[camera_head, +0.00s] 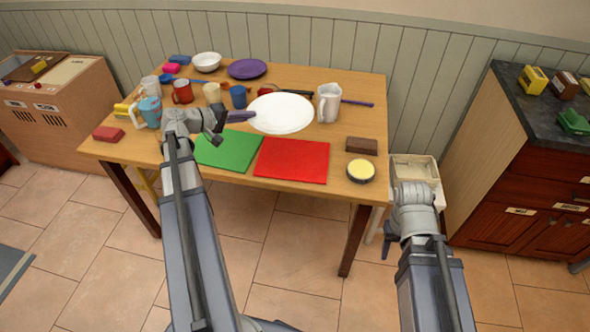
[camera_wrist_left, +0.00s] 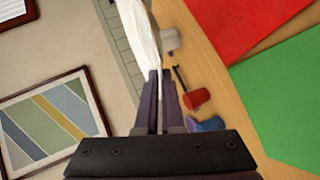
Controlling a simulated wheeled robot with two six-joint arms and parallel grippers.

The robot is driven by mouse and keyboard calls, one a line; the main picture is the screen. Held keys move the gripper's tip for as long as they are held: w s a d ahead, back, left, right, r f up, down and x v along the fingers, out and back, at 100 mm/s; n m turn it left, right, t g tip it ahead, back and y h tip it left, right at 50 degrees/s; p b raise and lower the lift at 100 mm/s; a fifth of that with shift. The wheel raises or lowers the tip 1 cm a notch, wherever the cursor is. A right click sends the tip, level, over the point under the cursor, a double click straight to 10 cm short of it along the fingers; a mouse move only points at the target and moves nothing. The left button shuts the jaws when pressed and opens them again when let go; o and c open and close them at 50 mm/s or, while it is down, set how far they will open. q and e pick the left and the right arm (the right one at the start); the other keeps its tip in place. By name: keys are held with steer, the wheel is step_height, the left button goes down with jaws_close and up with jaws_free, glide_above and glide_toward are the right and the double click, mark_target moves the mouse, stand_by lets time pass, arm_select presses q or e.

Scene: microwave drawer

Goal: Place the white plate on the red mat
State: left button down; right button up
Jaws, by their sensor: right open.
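The white plate (camera_head: 282,113) is at the table's middle in the head view, behind the red mat. It shows nearly edge-on in the left wrist view (camera_wrist_left: 140,32). My left gripper (camera_head: 243,116) is shut on the plate's left rim; its fingers (camera_wrist_left: 161,88) pinch that rim. The plate appears raised above the table. The red mat (camera_head: 292,160) lies bare and flat near the table's front edge and also shows in the left wrist view (camera_wrist_left: 235,22). My right gripper (camera_head: 388,250) is open, low beside the table's right front corner, its fingers partly hidden.
A green mat (camera_head: 228,150) lies left of the red mat. A white pitcher (camera_head: 329,103) stands right of the plate. A brown block (camera_head: 361,146) and a yellow-topped round tin (camera_head: 361,171) are right of the red mat. Several mugs and a purple plate (camera_head: 247,69) crowd the table's back left.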

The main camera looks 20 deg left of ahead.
arm_select(q)
steer(key=b, duration=0.5)
glide_above(265, 162)
step_height(265, 162, down, 7)
steer(key=shift+f+h, duration=0.2)
steer(key=shift+h, duration=0.1)
arm_select(e)
step_height(265, 162, down, 8)
steer(key=shift+r, duration=0.25)
arm_select(q)
steer(key=shift+b, duration=0.3)
step_height(265, 162, down, 6)
steer(key=b, duration=0.6)
steer(key=shift+f, duration=0.15)
arm_select(e)
step_height(265, 162, down, 6)
steer(key=shift+f, duration=0.15)
steer(key=shift+f, duration=0.1)
arm_select(q)
step_height(265, 162, down, 4)
steer(key=b, duration=0.3)
steer(key=shift+b, duration=0.4)
arm_select(e)
step_height(265, 162, down, 4)
steer(key=shift+r, duration=0.25)
arm_select(q)
steer(key=c, duration=1.3)
jaws_free()
arm_select(e)
steer(key=shift+f, duration=0.1)
